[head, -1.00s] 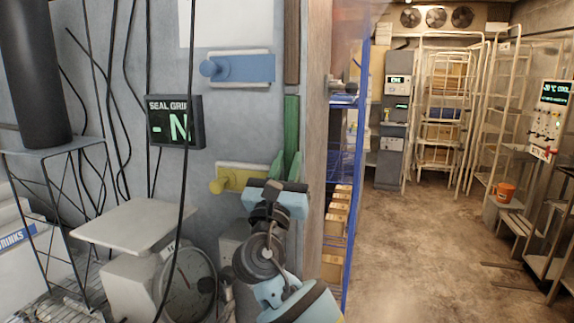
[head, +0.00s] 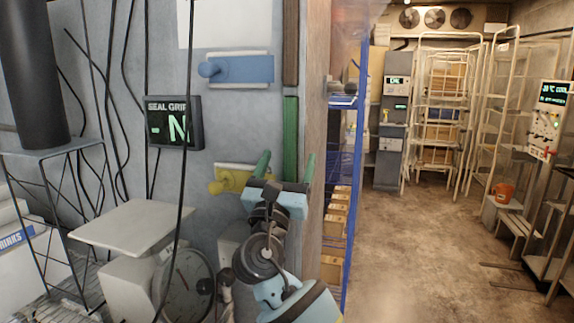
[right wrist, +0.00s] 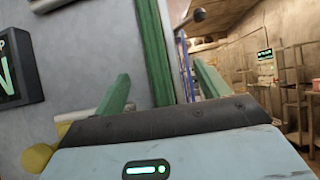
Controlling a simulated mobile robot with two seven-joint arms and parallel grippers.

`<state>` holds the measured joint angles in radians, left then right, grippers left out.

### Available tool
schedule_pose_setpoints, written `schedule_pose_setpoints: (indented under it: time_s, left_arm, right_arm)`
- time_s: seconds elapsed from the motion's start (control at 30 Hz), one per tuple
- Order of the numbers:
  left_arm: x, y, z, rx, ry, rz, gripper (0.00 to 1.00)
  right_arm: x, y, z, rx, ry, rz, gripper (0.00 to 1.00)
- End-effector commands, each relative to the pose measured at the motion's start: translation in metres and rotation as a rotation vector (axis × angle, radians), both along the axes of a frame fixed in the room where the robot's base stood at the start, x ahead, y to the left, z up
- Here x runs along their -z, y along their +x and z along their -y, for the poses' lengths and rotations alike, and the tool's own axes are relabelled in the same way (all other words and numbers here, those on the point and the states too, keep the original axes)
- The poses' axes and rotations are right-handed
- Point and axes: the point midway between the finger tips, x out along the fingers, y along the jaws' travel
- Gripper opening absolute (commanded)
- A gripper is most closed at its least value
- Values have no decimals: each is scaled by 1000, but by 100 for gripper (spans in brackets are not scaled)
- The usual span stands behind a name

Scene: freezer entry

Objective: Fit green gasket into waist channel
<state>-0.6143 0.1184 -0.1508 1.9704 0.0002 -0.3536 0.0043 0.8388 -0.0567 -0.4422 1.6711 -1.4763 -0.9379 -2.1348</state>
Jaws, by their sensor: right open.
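The green gasket (head: 290,138) is a vertical strip on the edge of the grey wall, below a brown strip (head: 291,42) in the same line. The gasket also shows in the right wrist view (right wrist: 154,55), running between my fingers and beyond them. My right gripper (head: 286,165) has green fingers and is open, with one finger on either side of the gasket's line. The fingers also show in the right wrist view (right wrist: 160,88); nothing is held between them. The gasket's lower end is hidden behind the gripper. My left gripper is not in view.
A yellow handle (head: 232,179) sits just left of my right gripper, and a blue handle (head: 240,69) is higher up. A display (head: 174,122) reads "SEAL GRIP -N". A white scale (head: 135,226) stands lower left.

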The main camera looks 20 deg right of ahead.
Motion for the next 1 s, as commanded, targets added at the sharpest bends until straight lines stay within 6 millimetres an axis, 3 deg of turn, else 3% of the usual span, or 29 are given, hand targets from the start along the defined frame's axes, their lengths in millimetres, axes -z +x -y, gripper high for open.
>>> schedule_pose_setpoints:
  time_s: [1.0]
  left_arm:
    - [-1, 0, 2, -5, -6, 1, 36]
  right_arm:
    - [0, -28, -19, -1, 0, 1, 74]
